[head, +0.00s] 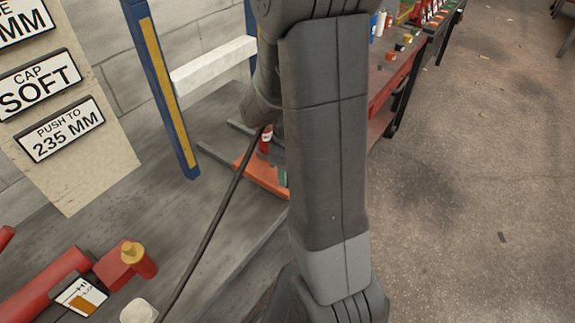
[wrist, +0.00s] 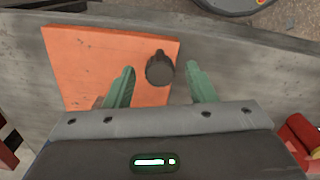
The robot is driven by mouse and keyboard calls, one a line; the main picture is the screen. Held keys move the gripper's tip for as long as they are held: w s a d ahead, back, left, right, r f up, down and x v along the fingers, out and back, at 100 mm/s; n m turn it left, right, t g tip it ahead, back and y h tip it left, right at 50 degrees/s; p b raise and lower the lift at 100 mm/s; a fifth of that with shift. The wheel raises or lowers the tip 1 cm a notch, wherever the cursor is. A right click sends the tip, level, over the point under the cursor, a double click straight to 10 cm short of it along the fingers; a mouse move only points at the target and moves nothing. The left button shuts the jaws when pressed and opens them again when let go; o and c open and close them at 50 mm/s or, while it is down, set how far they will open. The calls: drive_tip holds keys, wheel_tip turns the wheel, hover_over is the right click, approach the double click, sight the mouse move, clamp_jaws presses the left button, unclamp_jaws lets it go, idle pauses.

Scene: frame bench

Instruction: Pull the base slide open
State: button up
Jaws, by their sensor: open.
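The base slide appears to be the flat orange plate (wrist: 85,65) with a dark round knob (wrist: 159,68) standing near its right edge. My gripper (wrist: 161,75) is open. Its two green fingers show on either side of the knob in the wrist view, with a gap to each. I cannot tell how far the fingertips are above the plate. In the head view the orange plate (head: 262,178) lies on the grey bench, mostly hidden behind my arm. Only a sliver of green finger (head: 283,177) shows there, and the knob is hidden.
A blue and yellow post (head: 160,85) rises left of the plate. Red bars with a yellow-capped cylinder (head: 133,255) lie at the lower left. A sign board (head: 90,170) reads "PUSH TO 235 MM". A red bench (head: 385,75) with small items stands behind; the floor at right is clear.

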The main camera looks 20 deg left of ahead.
wheel_tip(320, 180, up, 14)
drive_tip(key=p, duration=0.1)
idle(0.4)
drive_tip(key=shift+f, duration=0.2)
wheel_tip(320, 180, down, 14)
drive_tip(key=shift+r+b, duration=0.15)
drive_tip(key=shift+b, duration=0.4)
drive_tip(key=shift+a, duration=0.1)
wheel_tip(320, 180, up, 14)
drive_tip(key=p, duration=0.1)
wheel_tip(320, 180, down, 14)
drive_tip(key=shift+b, duration=0.5)
drive_tip(key=p, duration=0.1)
hover_over(266, 175)
